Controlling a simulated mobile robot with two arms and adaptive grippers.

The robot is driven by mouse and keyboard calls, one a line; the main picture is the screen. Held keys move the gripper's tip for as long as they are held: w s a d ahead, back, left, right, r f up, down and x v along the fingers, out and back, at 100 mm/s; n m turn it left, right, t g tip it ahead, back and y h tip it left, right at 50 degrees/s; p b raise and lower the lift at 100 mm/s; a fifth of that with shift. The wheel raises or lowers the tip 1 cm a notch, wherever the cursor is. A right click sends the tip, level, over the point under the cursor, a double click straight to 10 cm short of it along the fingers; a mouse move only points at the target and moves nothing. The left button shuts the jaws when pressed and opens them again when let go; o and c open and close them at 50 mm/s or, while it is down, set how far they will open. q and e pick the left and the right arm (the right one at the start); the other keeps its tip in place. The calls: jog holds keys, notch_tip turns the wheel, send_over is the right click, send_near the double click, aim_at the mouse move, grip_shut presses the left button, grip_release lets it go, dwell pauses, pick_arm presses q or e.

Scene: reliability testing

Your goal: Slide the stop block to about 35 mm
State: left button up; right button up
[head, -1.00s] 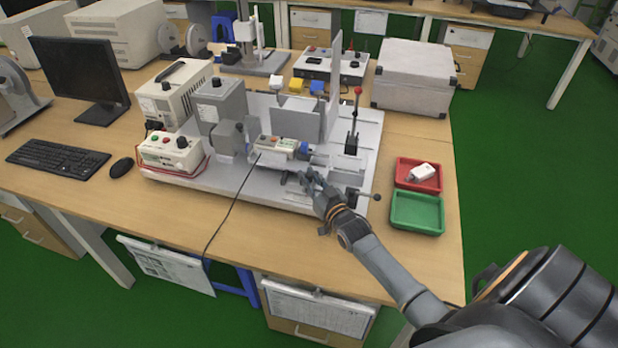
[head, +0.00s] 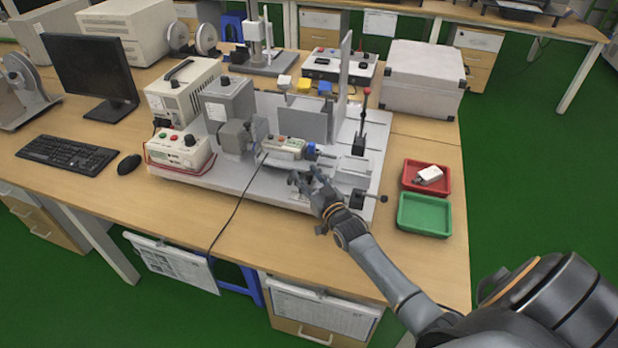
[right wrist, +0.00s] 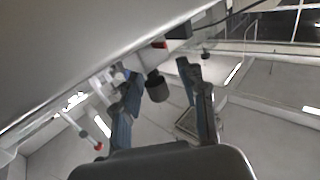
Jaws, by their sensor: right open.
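The test fixture stands on a light grey base plate (head: 235,185) on the wooden table. A small device with coloured buttons (head: 284,147) sits in the fixture, with a blue part (head: 311,150) at its right end. My right gripper (head: 305,177) is open at the front of the fixture, just below the device. In the right wrist view, a dark round knob (right wrist: 157,88) shows between the open fingers (right wrist: 160,75); I cannot tell if they touch it. The stop block and any scale cannot be made out clearly; the gripper hides part of that area. My left gripper is not in view.
A red-knobbed upright lever (head: 362,125) and a side handle (head: 383,199) stand at the fixture's right. A red tray (head: 408,187) with a white part and an empty green tray (head: 424,231) lie further right. A cable (head: 232,212) crosses the table front.

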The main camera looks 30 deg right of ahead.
jog(key=s+a, duration=0.1)
jog(key=s, duration=1.1)
